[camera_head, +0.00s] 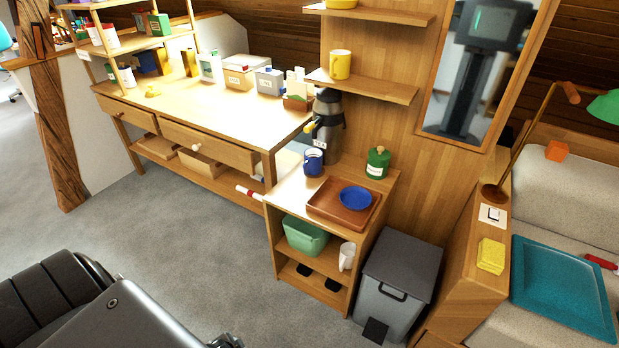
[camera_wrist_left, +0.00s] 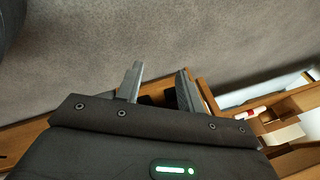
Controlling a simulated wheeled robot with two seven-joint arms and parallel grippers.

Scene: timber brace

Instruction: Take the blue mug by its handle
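The blue mug (camera_head: 314,165) stands upright on top of the small wooden cabinet (camera_head: 384,183), at its back left, in front of a dark pump flask (camera_head: 328,125). Its handle is too small to make out clearly. My left arm reaches in at the lower left of the head view, well apart from the mug. In the left wrist view my left gripper (camera_wrist_left: 157,72) has its two fingers spread with nothing between them. The mug cannot be made out in the wrist view. My right gripper is in neither view.
A brown tray (camera_head: 327,212) with a blue bowl (camera_head: 355,198) lies in front of the mug. A green canister (camera_head: 378,162) stands to its right. A yellow mug (camera_head: 340,64) is on the shelf above. A grey bin (camera_head: 400,268) stands beside the cabinet. Floor in front is clear.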

